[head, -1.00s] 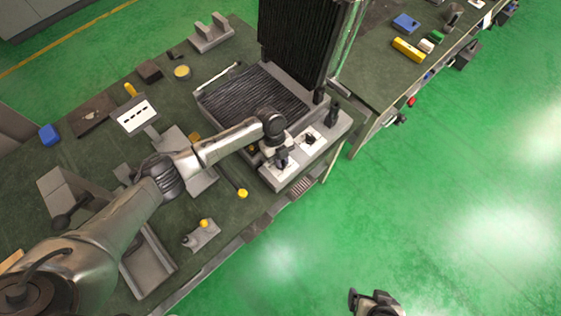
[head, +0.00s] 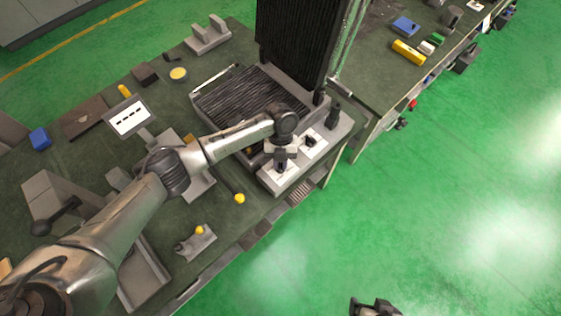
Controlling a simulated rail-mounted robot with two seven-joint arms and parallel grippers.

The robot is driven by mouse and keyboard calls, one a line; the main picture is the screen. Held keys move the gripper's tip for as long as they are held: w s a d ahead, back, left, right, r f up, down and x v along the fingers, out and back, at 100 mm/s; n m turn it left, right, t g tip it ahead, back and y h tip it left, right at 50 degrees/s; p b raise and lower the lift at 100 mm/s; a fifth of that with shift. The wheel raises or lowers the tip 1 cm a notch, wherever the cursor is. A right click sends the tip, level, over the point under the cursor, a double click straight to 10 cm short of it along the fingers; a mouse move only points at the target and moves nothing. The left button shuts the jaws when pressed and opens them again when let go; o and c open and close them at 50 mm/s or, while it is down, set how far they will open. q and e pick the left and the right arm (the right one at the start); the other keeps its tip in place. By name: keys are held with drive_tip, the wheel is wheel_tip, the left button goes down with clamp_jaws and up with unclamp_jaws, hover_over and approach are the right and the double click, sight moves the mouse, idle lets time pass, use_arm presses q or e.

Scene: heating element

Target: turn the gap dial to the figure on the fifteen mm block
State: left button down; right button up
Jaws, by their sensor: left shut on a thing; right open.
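My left gripper (head: 282,163) is shut at a white dial plate (head: 286,170) on the front panel of the heating machine (head: 268,184). It points down onto the plate and hides the knob that it grips. A second white plate with a dark knob (head: 310,141) sits to its upper right on the same panel. I cannot read any figures on the plates. I cannot make out a fifteen mm block with certainty. My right gripper (head: 374,306) is open and empty at the bottom edge, over the green floor, away from the bench.
A dark upright lever (head: 333,116) stands at the panel's right end. Behind the panel are a ribbed bed (head: 245,105) and a tall black ribbed plate (head: 298,40). A white display (head: 130,118) and a yellow-knobbed fixture (head: 196,241) stand on the bench to the left.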

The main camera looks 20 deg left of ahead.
idle(0.4)
use_arm(q)
drive_tip(key=c, duration=1.4)
unclamp_jaws()
drive_tip(key=shift+o, duration=1.4)
drive_tip(key=shift+r, duration=0.1)
drive_tip(key=v, duration=1.3)
drive_tip(key=shift+r, duration=0.3)
drive_tip(key=shift+w, duration=0.15)
